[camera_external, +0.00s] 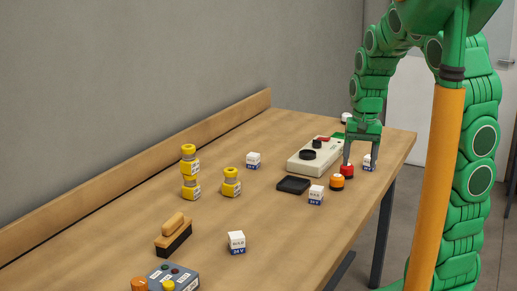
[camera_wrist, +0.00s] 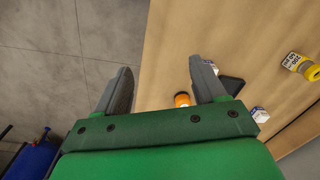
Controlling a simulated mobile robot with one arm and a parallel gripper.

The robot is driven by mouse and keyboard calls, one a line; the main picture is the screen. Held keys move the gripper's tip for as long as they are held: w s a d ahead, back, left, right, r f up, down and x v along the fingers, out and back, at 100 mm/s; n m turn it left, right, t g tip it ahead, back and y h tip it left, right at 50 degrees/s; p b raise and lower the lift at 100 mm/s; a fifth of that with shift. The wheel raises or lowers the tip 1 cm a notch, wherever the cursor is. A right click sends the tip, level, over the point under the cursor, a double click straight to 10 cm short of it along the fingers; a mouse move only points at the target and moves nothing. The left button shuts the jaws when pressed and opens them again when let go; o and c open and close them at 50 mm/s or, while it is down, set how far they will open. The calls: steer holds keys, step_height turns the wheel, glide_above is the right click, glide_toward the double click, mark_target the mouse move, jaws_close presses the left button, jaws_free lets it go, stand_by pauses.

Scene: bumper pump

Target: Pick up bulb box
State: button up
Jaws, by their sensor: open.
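Several small white boxes with blue labels, which look like bulb boxes, stand on the table. Others are a box by the black tray (camera_external: 316,195), one nearer the front (camera_external: 237,242) and one farther back (camera_external: 253,160). My gripper is open and points down over the right end of the table. A white box (camera_wrist: 260,114) shows there right of the fingers, partly hidden.
Yellow bottles (camera_external: 231,184), a brush (camera_external: 173,238) and a grey control box (camera_external: 180,277) are farther left.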

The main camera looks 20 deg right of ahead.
steer(key=w+a+f+m, duration=0.2)
steer(key=w+f, duration=0.2)
steer(key=w, duration=0.5)
steer(key=m, duration=0.1)
glide_above(317, 188)
steer(key=shift+h, duration=0.3)
steer(key=f, duration=0.4)
steer(key=shift+d+f, duration=0.3)
steer(key=shift+f, duration=0.2)
steer(key=shift+w+a+f, duration=0.1)
steer(key=shift+a+f, duration=0.05)
steer(key=shift+f, duration=1.8)
steer(key=shift+w+a+f, duration=0.1)
steer(key=shift+a+f, duration=0.05)
steer(key=shift+f, duration=1.75)
steer(key=shift+c, duration=0.3)
steer(key=c, duration=1)
